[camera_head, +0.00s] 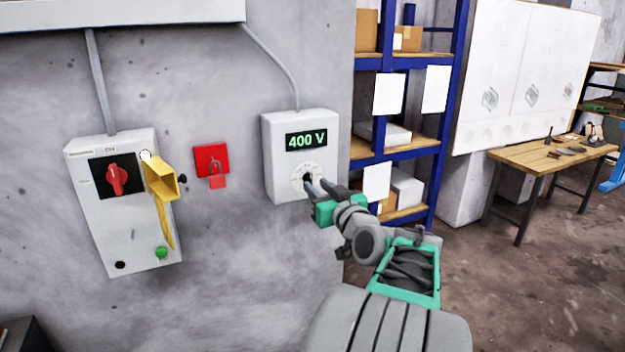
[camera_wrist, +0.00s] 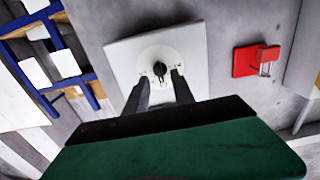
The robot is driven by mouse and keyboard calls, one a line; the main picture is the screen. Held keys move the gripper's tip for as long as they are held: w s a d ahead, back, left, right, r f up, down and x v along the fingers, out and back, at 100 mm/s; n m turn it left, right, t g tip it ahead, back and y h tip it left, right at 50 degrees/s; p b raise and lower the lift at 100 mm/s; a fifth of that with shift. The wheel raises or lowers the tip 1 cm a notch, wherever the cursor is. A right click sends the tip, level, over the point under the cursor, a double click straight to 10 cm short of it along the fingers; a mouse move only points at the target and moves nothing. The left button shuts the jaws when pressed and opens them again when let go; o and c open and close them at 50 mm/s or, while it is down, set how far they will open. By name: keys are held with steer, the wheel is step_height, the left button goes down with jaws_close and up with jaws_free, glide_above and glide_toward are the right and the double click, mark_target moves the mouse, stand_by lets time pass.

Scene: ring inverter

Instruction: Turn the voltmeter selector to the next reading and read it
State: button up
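The voltmeter (camera_head: 283,160) is a light grey box on the wall. Its display (camera_head: 306,140) reads "400 V" in green. Below the display is a round white dial with a dark selector knob (camera_head: 307,178). My gripper (camera_head: 317,183) is at the dial, coming from the lower right. In the wrist view the knob (camera_wrist: 160,69) shows between the tips of my gripper (camera_wrist: 162,77). The fingers are apart, one on each side, with pale dial visible between them and the knob. The display is out of the wrist view, and the dial markings are too small to read.
A switch box (camera_head: 124,225) with a red rotary switch (camera_head: 117,179) and a yellow cover (camera_head: 160,180) hangs at left. A red padlocked plate (camera_head: 211,160) is between the boxes. Blue shelving (camera_head: 446,120) and a wooden workbench (camera_head: 540,162) stand at right.

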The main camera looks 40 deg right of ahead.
mark_target(311, 181)
steer(key=x, duration=0.3)
steer(key=shift+w+d+p, duration=0.1)
steer(key=shift+w+p, duration=0.2)
steer(key=shift+c, duration=0.2)
jaws_close()
